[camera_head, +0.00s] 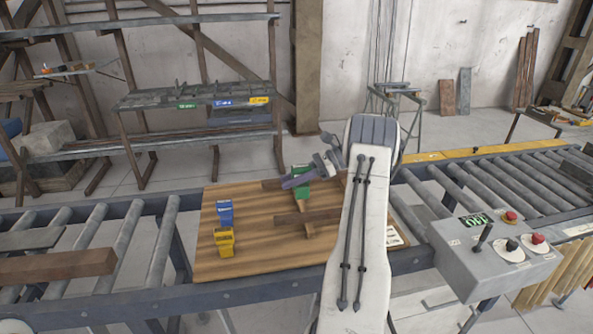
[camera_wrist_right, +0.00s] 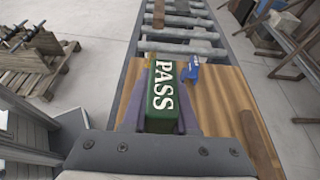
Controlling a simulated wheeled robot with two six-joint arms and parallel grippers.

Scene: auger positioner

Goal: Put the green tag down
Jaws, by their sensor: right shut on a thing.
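The green tag (camera_wrist_right: 163,98) reads PASS in white and sits between the fingers of my right gripper (camera_wrist_right: 159,118). In the head view the right gripper (camera_head: 308,174) is shut on the green tag (camera_head: 303,192), over the back part of the wooden board (camera_head: 260,247). I cannot tell whether the tag touches the board. A blue tag (camera_head: 225,213) and a yellow tag (camera_head: 224,241) stand on the board's left side. The blue tag also shows in the wrist view (camera_wrist_right: 191,73), beyond the green one. My left gripper is not in view.
Dark wooden bars (camera_head: 306,216) lie on the board right of the tags. Roller conveyors run to the left (camera_head: 112,249) and right (camera_head: 500,180). A control box (camera_head: 493,255) with buttons and a lever stands at right. A rack (camera_head: 197,97) stands behind. The board's front middle is clear.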

